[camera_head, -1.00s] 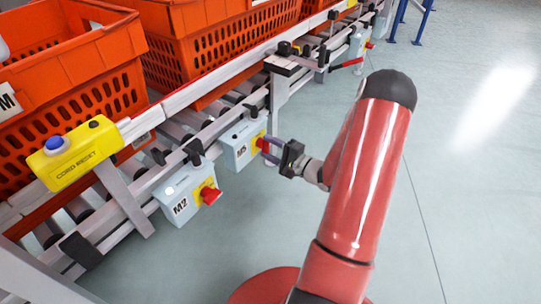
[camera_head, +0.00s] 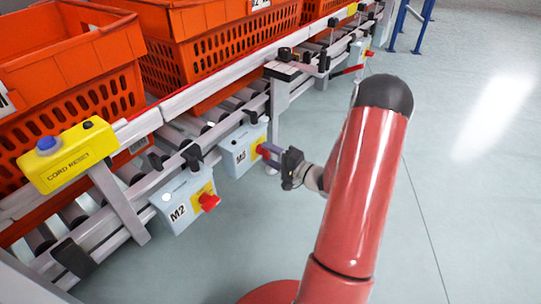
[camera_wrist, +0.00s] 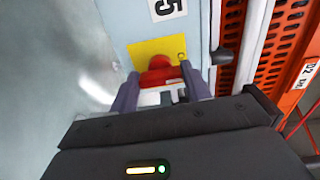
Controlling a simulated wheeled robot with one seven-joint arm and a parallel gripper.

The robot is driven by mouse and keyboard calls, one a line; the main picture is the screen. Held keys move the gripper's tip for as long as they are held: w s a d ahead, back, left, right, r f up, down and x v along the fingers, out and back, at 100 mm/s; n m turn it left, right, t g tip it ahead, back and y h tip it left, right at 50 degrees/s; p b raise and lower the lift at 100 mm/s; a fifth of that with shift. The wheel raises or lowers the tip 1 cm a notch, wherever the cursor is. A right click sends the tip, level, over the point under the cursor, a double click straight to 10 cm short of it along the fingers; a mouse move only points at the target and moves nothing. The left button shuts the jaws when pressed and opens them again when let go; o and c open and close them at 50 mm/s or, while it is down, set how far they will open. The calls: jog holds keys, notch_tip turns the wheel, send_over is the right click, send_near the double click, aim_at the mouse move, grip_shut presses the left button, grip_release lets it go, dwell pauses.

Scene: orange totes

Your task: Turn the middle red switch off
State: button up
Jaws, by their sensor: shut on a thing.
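The middle red switch (camera_wrist: 160,72) sits on a yellow plate on the grey M5 box (camera_head: 238,155). In the wrist view the red knob is between my two fingers, and its lower part is partly hidden. My gripper (camera_wrist: 163,86) is shut on the knob, with one finger on each side. In the head view my gripper (camera_head: 270,154) reaches the front of the M5 box from the right, and its fingers cover most of the knob. The fingers look edge-on there.
A second red switch (camera_head: 208,200) is on the M2 box (camera_head: 178,207), nearer to me. A third (camera_head: 368,53) is farther along the conveyor. A yellow cord-reset box (camera_head: 70,160) and orange totes (camera_head: 75,115) line the left. The floor at right is clear.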

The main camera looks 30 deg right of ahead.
jog(key=o, duration=1)
jog(key=shift+s, duration=0.15)
jog(key=v, duration=0.7)
jog(key=shift+s+d, duration=0.2)
jog(key=shift+s, duration=0.05)
